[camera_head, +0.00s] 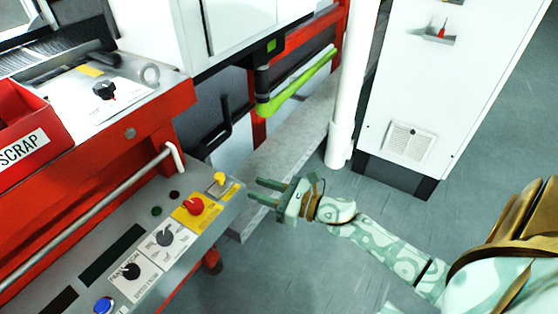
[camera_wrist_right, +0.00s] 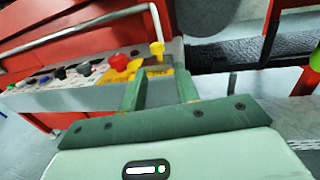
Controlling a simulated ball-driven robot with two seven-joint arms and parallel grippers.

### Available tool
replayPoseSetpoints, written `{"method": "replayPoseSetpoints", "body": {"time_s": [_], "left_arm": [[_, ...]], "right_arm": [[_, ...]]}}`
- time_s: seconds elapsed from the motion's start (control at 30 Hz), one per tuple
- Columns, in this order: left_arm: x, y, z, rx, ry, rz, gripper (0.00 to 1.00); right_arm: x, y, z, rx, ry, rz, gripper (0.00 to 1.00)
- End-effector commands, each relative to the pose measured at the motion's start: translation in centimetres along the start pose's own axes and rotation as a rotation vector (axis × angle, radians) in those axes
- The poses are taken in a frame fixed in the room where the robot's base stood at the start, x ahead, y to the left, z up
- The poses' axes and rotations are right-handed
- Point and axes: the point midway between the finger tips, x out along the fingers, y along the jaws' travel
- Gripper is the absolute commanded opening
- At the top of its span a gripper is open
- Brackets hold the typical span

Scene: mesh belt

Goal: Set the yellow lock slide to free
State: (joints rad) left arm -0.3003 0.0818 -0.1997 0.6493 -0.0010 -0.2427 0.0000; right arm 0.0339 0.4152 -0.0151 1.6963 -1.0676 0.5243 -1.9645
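The yellow lock slide (camera_head: 219,179) is a small yellow knob at the right end of the grey control panel, just past the red knob on its yellow plate. In the right wrist view the yellow lock slide (camera_wrist_right: 157,50) stands upright, beyond and between my fingertips. My right gripper (camera_head: 254,190) is open and empty, just right of the panel's end, with its fingers pointing left toward the slide. In the wrist view its green fingers (camera_wrist_right: 160,76) are spread, and I see no contact with the slide. My left gripper is not in view.
A red knob (camera_head: 193,205) sits close beside the slide. Black dials and a blue button (camera_head: 104,305) lie farther along the panel. A metal rail (camera_head: 95,212) runs behind them. A white post (camera_head: 344,110) and white cabinet (camera_head: 440,90) stand beyond my right arm. Open floor lies below.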

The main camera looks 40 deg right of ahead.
Motion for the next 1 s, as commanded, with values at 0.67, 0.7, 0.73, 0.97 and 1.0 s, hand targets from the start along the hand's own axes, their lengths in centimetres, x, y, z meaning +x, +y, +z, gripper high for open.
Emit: {"method": "replayPoseSetpoints", "body": {"time_s": [0.67, 0.7, 0.73, 0.97, 1.0], "left_arm": [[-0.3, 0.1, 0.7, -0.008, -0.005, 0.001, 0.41], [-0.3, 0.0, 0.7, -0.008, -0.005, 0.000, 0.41], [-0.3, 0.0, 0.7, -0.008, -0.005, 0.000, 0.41], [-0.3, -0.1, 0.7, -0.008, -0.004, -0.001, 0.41], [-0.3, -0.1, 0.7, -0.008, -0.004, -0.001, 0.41]], "right_arm": [[-4.4, 0.0, 0.0, 0.001, -0.001, 0.000, 0.31], [-4.4, 0.0, 0.0, 0.001, -0.001, 0.000, 0.31], [-4.4, 0.0, 0.0, 0.001, -0.001, 0.000, 0.31], [-4.4, -0.1, -0.1, 0.055, 0.001, -0.004, 0.31], [-4.4, -0.3, -0.1, 0.108, 0.005, -0.015, 0.31]]}}
